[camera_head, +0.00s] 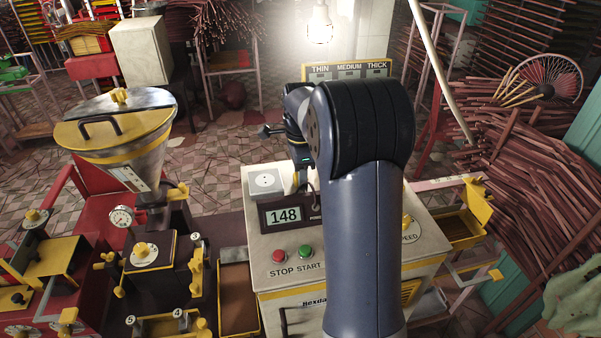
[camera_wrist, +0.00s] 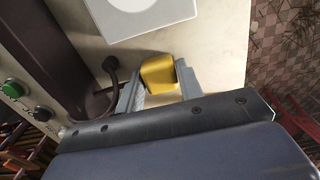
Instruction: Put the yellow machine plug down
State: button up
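The yellow machine plug (camera_wrist: 158,74) is in the wrist view, between the two grey fingers of my gripper (camera_wrist: 160,86). The fingers lie close against both its sides and look shut on it. It is over the cream top of the machine; whether it touches that top I cannot tell. A white socket box (camera_wrist: 138,15) lies just beyond the plug, and also shows in the head view (camera_head: 264,183).
A display box (camera_head: 286,215) reading 148 stands on the cream machine, above a red STOP button (camera_head: 278,256) and a green START button (camera_head: 305,252). A dark cable (camera_wrist: 111,66) runs left of the gripper. A hopper (camera_head: 118,125) stands left.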

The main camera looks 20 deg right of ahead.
jog(key=o, duration=0.4)
jog(key=shift+c, duration=0.2)
notch_tip(320, 180, up, 13)
jog(key=shift+r, duration=0.15)
dwell(0.5)
notch_tip(320, 180, down, 13)
jog(key=shift+f, duration=0.2)
jog(key=shift+r, duration=0.35)
dwell(0.3)
